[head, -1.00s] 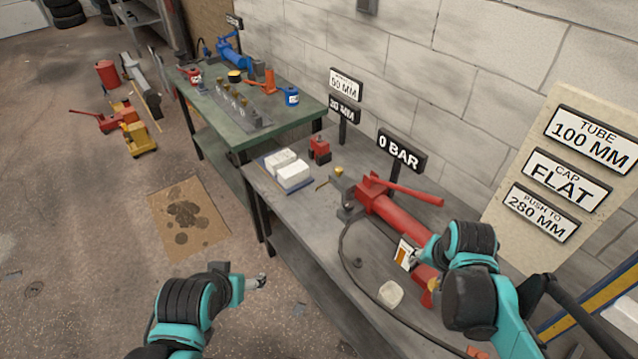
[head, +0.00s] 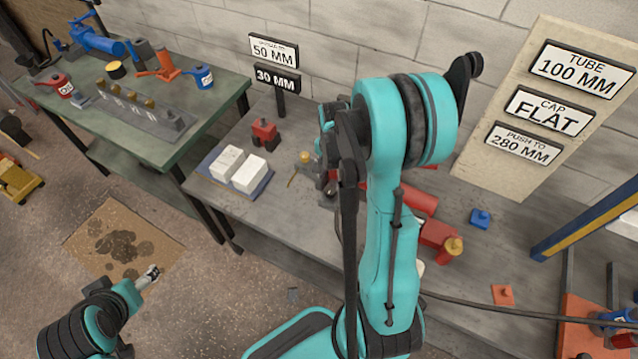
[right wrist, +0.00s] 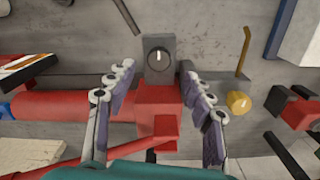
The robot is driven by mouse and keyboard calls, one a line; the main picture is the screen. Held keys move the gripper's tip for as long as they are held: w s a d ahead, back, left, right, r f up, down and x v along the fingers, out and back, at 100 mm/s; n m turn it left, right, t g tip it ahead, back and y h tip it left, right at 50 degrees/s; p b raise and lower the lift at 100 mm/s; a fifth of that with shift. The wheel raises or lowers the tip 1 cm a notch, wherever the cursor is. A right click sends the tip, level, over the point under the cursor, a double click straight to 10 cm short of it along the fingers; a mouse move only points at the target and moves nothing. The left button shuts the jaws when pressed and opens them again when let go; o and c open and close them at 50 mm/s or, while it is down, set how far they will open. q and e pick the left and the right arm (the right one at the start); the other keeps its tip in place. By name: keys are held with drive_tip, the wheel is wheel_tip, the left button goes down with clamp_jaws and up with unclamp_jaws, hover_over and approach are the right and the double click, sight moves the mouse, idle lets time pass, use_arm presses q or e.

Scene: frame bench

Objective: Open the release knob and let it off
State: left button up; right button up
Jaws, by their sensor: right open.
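In the right wrist view a black round knob (right wrist: 158,57) with a white pointer mark sits on a grey block; it looks like the release knob. The block adjoins the red end of the pump, whose red cylinder (right wrist: 60,105) runs left. My right gripper (right wrist: 159,75) is open, its fingers either side of the block and red end, with the knob just beyond the tips. In the head view my right arm hides the knob and most of the pump (head: 418,200). My left gripper (head: 152,273) hangs over the floor, away from the bench; its jaws are too small to read.
A yellow knob (right wrist: 238,103) and a red block (right wrist: 295,113) stand right of my fingers. A red handle (right wrist: 110,140) crosses near the left finger. White blocks (head: 248,173) lie on a blue tray. Signs (head: 277,78) stand behind.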

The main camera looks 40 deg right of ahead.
sight(330, 191)
wheel_tip(330, 191, down, 6)
drive_tip(key=shift+r+b, duration=0.2)
drive_tip(key=shift+b, duration=0.75)
drive_tip(key=shift+f, duration=0.4)
drive_tip(key=c, duration=1.2)
